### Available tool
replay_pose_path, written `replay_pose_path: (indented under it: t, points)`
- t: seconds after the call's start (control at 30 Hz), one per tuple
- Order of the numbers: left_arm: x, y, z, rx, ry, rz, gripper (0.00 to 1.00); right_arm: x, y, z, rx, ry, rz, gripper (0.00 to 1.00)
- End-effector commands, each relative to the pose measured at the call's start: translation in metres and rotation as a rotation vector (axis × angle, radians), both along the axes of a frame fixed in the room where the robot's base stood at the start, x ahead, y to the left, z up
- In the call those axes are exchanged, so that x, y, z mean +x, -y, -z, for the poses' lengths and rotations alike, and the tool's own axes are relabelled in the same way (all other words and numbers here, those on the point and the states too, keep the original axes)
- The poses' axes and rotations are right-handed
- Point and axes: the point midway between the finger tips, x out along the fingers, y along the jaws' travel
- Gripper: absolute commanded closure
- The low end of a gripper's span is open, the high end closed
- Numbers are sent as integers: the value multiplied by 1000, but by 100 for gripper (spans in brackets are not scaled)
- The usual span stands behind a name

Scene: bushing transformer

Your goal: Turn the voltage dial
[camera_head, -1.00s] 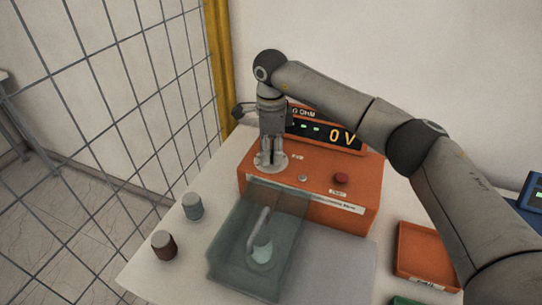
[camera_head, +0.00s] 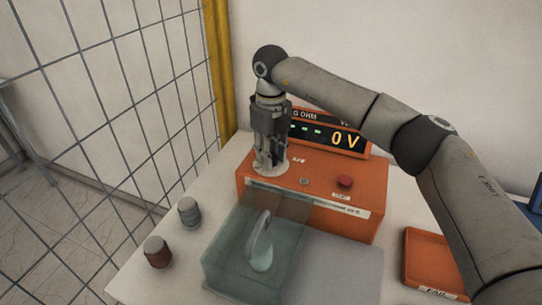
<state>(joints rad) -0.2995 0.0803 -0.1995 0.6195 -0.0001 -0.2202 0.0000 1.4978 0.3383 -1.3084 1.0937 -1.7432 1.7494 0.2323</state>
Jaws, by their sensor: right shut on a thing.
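The orange tester (camera_head: 332,184) stands on the white table, and its display (camera_head: 343,140) reads 0 V. The voltage dial sits at the left of its top; its pale round plate (camera_head: 257,170) shows around the fingertips, and the knob itself is mostly hidden by the fingers. My right gripper (camera_head: 269,164) points straight down over this plate and is shut on the dial. My left gripper is not in view.
A clear greenish box (camera_head: 226,262) with a pale handled object (camera_head: 261,253) inside stands in front of the tester. Grey (camera_head: 189,212) and brown (camera_head: 157,252) cylinders stand at left. A red button (camera_head: 345,182) is on the tester. An orange FAIL tray (camera_head: 431,259) lies at right. Wire mesh (camera_head: 110,120) borders the left.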

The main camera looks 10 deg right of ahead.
Motion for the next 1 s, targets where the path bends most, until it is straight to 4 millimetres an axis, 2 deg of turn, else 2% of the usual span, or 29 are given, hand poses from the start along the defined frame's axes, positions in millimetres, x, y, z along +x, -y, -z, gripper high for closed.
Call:
replay_pose_path:
  t: [0.5, 1.0]
  points:
    - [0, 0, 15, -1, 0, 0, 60, 1, 0, 0, 1, 3, 441, 95]
    - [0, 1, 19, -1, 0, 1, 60, 1, 0, -1, 0, 3, 615, 95]
